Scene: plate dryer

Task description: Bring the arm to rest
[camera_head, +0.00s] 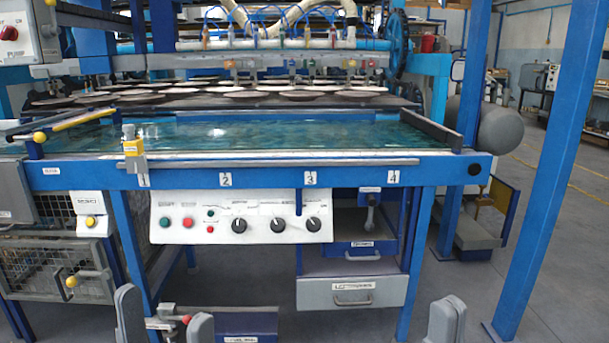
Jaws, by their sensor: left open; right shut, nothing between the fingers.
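My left gripper (165,310) is at the bottom left of the head view, low in front of the machine. Its two grey fingers stand wide apart with nothing held between them. My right gripper (446,318) is at the bottom edge, right of the middle. Its grey fingers are together and hold nothing. Both grippers point up in the picture and appear clear of the machine. Most of both arms is out of view, so their posture is hidden.
A blue-framed machine with a teal, glossy bed (290,133) fills the middle. Plates (255,96) lie on a rack behind it. A control panel (240,216) and a grey drawer (350,291) are below. A blue post (548,170) stands right, with open floor beyond.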

